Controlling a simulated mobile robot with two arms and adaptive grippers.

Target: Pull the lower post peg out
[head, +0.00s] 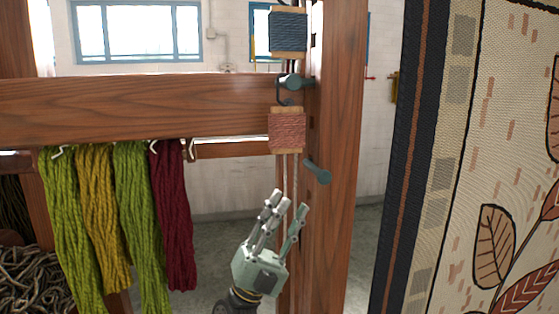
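The lower post peg (317,171) is a dark grey-green pin that sticks out of the wooden post (340,120). An upper peg (296,82) of like colour sits above it, where the crossbeam meets the post. My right gripper (289,203) is below and slightly left of the lower peg, with its fingers pointing up. Its fingers are spread apart and nothing is between them. It appears apart from the peg in the picture. My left gripper is not in view.
A wooden crossbeam (140,108) runs left from the post. Green, yellow and dark red skeins (174,215) hang from hooks under it. A reddish wound bobbin (287,130) and a blue-grey one (288,32) hang by the post. A patterned tapestry (480,150) fills the right side.

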